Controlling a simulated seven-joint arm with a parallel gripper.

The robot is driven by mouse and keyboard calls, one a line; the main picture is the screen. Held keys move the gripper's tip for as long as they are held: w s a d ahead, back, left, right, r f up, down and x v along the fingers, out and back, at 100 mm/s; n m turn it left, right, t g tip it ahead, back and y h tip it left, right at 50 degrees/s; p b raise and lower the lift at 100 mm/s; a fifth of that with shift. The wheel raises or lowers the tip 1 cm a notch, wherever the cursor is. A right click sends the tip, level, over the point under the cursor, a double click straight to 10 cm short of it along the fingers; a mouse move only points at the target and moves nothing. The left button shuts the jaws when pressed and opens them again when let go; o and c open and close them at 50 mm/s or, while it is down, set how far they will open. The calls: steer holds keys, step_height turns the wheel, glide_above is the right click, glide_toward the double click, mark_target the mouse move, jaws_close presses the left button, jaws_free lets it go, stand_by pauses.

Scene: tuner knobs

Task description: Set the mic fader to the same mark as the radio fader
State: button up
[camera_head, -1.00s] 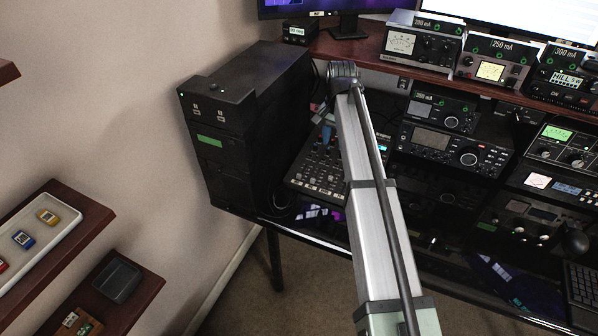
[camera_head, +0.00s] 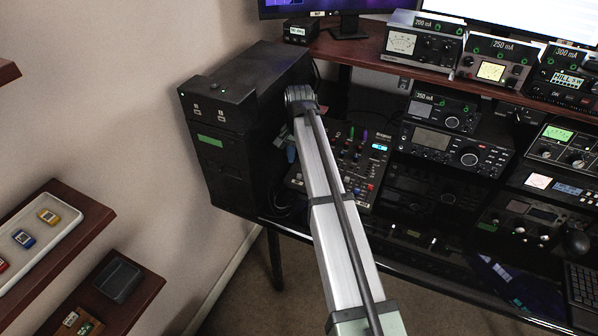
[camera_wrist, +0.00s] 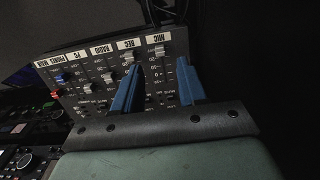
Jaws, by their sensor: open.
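The mixer (camera_head: 362,180) lies on the desk beside the dark tower, partly hidden by my arm. In the wrist view the mixer panel (camera_wrist: 75,110) appears inverted, with channel labels along its top edge. The mic fader (camera_wrist: 160,50) sits close to the MIC label, at the label end of its slot. The radio fader (camera_wrist: 107,77) stands farther from its label, partway along its slot; its exact mark is too small to read. My gripper (camera_wrist: 160,64) is open, its blue fingers either side of the mic column, with no visible grip on the cap.
The rec fader (camera_wrist: 131,57) is close to the left finger. A blue cap (camera_wrist: 60,77) and a red cap (camera_wrist: 57,92) are at the panel's left side. The black tower (camera_head: 225,145) stands left of the arm; radios (camera_head: 455,150) stand to the right.

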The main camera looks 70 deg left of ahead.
mark_target(299, 175)
steer(key=shift+f, duration=3.15)
jaws_close()
